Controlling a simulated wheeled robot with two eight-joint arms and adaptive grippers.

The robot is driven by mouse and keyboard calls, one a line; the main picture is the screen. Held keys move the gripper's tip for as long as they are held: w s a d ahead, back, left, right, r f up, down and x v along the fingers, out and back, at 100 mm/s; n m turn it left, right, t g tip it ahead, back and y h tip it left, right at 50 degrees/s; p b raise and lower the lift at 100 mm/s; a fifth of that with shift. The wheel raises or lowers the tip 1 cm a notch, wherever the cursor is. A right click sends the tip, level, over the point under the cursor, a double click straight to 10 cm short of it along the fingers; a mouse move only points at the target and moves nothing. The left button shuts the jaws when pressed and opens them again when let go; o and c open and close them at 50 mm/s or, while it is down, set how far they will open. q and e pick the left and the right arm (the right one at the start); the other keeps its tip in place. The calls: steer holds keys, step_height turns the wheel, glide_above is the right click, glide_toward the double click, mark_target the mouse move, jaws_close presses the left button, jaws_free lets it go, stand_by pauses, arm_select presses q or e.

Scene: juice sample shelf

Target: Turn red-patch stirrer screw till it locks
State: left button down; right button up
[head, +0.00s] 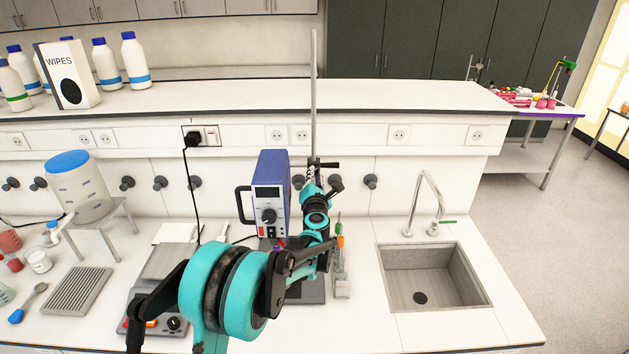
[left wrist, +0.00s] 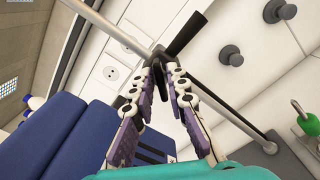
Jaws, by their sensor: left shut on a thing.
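The blue stirrer (head: 270,192) stands at the back of the bench, and its blue housing (left wrist: 75,140) fills the lower left of the left wrist view. A tall metal rod (head: 314,90) rises beside it. A black clamp screw handle (head: 329,165) sticks out from the rod; it also shows in the left wrist view (left wrist: 187,32). My left gripper (head: 311,172) is at the clamp, its purple and white fingers (left wrist: 158,68) closed together on the screw's near end. I cannot make out the red patch. My right gripper is not in view.
A sink (head: 430,277) with a tap (head: 430,200) lies to the right. A hotplate-like device (head: 160,308) and a water container on a stand (head: 77,187) are to the left. A black plug (head: 193,139) and cable hang on the back wall.

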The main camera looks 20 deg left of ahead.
arm_select(q)
steer(key=shift+d+f+m+b, duration=0.15)
steer(key=shift+m+b, duration=0.7)
steer(key=shift+m, duration=1.65)
steer(key=shift+f+m+b, duration=0.1)
steer(key=shift+m+b, duration=0.7)
steer(key=shift+m, duration=1.7)
steer(key=c, duration=1.5)
jaws_free()
steer(key=shift+c, duration=0.2)
steer(key=v, duration=1.2)
